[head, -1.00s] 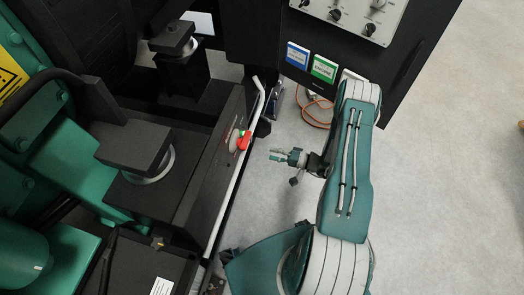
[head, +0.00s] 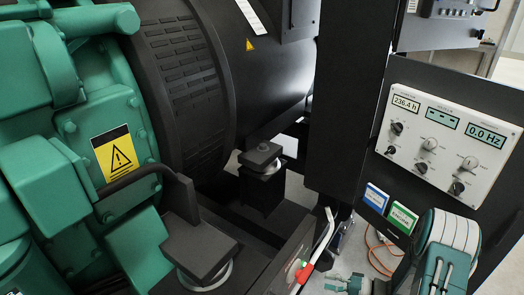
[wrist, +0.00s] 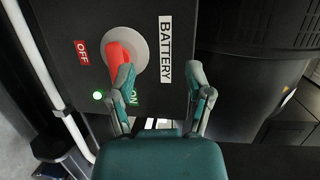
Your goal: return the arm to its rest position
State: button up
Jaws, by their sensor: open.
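My gripper (head: 350,282) is at the bottom edge of the head view, partly cut off, beside my teal and white arm. In the wrist view my gripper (wrist: 159,92) is open, with its two teal and grey fingers apart and nothing between them. Past the fingers is the red battery switch (wrist: 122,62) on a dark panel, with OFF and ON labels and a BATTERY label. A green light (wrist: 98,95) glows by the ON label. The left finger overlaps the switch's lower edge in the picture; I cannot tell whether they touch. The switch (head: 303,273) also shows in the head view.
A white rail (head: 324,238) runs beside the switch panel. A control panel (head: 444,130) reading 236.4 h and 0.0 Hz stands at the right. Blue and green tags (head: 402,218) hang below it. The green and black genset (head: 190,70) fills the left.

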jog(key=s+a+r+n+g+h, duration=0.2)
jog(key=s+a+r+g+h, duration=0.15)
jog(key=r, duration=0.65)
jog(key=s+a+r+n+g+h, duration=0.2)
jog(key=s+a+r+g+h, duration=0.15)
jog(key=r, duration=0.65)
jog(key=s+r+t+h, duration=0.6)
jog(key=s+r+h, duration=0.2)
jog(key=s+r, duration=0.5)
jog(key=shift+s+d+r+t, duration=0.25)
jog(key=shift+d+r+t, duration=0.05)
jog(key=shift+r, duration=0.45)
